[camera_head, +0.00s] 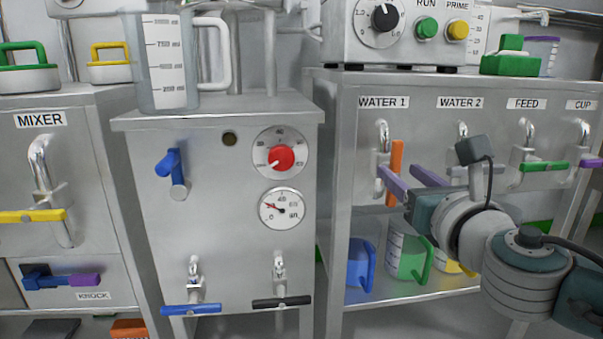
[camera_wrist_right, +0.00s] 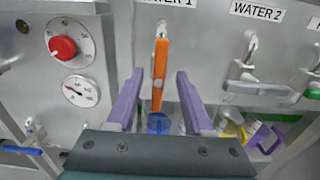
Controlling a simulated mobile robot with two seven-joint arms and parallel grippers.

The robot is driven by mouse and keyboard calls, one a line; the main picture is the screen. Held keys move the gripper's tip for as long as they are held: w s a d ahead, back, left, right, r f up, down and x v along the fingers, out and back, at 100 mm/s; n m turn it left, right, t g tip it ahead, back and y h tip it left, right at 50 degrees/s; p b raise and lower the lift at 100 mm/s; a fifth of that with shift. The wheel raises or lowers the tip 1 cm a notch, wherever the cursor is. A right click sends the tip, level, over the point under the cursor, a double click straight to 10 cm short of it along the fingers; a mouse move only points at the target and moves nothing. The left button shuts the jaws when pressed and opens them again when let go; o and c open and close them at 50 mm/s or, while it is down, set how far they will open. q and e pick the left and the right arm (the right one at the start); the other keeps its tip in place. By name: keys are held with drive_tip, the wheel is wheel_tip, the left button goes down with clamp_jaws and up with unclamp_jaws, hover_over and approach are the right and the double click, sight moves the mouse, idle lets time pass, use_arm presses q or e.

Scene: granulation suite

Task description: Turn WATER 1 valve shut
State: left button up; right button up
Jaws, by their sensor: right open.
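The WATER 1 valve has a long orange handle (camera_head: 396,160) that stands upright below its bent metal pipe (camera_head: 381,135), under the WATER 1 label (camera_head: 383,103). In the right wrist view, the orange handle (camera_wrist_right: 160,65) runs up and down between my two purple fingers. My right gripper (camera_head: 399,172) is open, with one finger on each side of the handle and a visible gap at both sides in the wrist view (camera_wrist_right: 159,80). I cannot tell how far the fingertips are from the handle in depth. My left gripper is not in view.
The WATER 2 valve (camera_wrist_right: 247,87) is close to the right, partly behind my right arm in the head view. The green FEED handle (camera_head: 544,166) lies level. A blue jug (camera_head: 360,265) and a green jug (camera_head: 409,255) stand on the shelf below.

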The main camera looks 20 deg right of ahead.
sight(397, 170)
drive_tip(key=shift+b+x, duration=0.45)
drive_tip(key=shift+x, duration=1.2)
clamp_jaws()
